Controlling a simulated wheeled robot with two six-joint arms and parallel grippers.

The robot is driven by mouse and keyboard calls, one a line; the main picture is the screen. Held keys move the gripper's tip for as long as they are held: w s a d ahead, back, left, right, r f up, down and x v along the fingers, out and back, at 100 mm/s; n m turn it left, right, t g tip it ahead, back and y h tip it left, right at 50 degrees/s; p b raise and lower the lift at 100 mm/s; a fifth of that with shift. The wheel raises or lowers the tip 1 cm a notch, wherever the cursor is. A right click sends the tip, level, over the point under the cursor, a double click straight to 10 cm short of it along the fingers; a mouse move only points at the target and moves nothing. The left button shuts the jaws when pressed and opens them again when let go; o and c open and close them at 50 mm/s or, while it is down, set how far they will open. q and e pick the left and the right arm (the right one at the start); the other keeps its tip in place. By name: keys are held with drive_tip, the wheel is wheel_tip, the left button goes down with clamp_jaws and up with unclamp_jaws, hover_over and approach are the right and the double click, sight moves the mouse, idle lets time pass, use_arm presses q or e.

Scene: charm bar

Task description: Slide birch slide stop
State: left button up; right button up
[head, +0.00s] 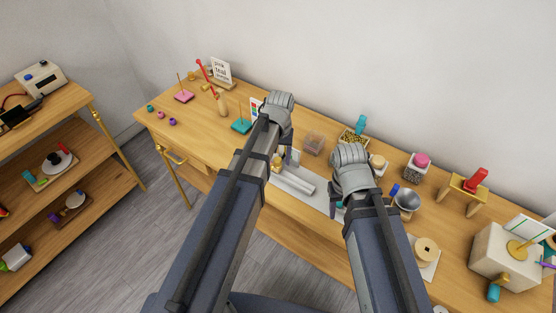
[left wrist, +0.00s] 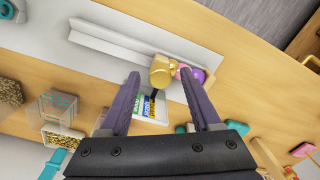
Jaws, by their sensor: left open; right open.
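A small golden-yellow block with a rounded end (left wrist: 162,72), perhaps the birch slide stop, sits at the end of a pale grey channel (left wrist: 120,42) in the left wrist view. In the head view the gold piece (head: 277,162) is partly hidden by my left arm, and the channel (head: 293,181) runs to its right.
Pink and purple balls (left wrist: 196,74) lie beside the gold piece. A colour-striped card (left wrist: 150,106) lies nearer the fingers. A clear box (head: 314,142), bead tray (head: 352,138) and metal funnel (head: 407,201) stand to the right. The table's left front is mostly clear.

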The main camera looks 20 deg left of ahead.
use_arm(q)
drive_tip(key=shift+c, duration=0.2)
clamp_jaws()
idle(1.1)
